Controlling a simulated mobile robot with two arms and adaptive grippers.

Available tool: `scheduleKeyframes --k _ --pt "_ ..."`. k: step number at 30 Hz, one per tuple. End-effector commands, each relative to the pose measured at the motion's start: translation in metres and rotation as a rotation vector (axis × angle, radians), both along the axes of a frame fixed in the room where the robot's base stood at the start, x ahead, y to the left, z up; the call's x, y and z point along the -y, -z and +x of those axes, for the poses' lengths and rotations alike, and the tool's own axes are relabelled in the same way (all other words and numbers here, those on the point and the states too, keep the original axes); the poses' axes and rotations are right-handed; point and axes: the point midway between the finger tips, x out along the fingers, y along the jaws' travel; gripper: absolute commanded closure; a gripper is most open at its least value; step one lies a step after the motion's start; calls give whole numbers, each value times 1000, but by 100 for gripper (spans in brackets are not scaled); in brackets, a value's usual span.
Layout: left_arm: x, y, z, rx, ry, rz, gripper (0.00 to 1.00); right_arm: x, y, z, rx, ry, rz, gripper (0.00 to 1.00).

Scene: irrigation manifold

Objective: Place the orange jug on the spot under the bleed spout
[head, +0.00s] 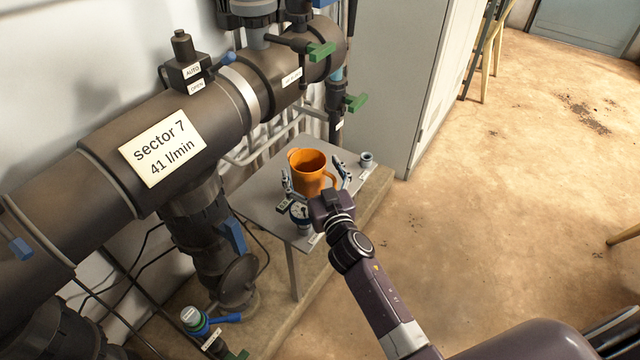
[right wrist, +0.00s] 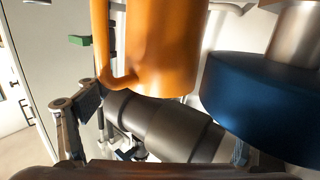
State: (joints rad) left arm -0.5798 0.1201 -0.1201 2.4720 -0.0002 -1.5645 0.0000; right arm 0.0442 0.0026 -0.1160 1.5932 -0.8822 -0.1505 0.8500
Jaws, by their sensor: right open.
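My right gripper (head: 316,180) is open, with one finger on each side of the jug. In the right wrist view the jug (right wrist: 165,45) fills the top middle, and the open fingers (right wrist: 158,132) show at lower left and lower right. Contact with the jug cannot be told. A vertical pipe with green handles (head: 335,95) stands behind the table; I cannot tell which part is the bleed spout. No marked spot is clear. My left gripper is out of view.
A small grey fitting (head: 366,159) stands at the table's right corner. The large sector 7 pipe (head: 225,105) borders the left. A grey cabinet (head: 392,80) stands behind.

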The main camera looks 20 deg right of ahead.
Motion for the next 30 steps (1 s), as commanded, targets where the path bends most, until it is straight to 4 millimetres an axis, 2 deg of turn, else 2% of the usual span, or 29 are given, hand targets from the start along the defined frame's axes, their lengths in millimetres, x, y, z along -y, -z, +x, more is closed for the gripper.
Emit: scheduleKeyframes --k 3,9,15,20,30 --pt "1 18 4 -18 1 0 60 0 -1 -27 -2 1 3 14" --pt "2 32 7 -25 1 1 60 0 -2 -68 -2 1 2 14" --pt "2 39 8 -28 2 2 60 0 -3 -94 0 1 3 14" --pt "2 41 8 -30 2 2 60 1 -4 -101 1 1 0 14" --pt "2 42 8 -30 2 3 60 0 -4 -102 1 1 0 14"
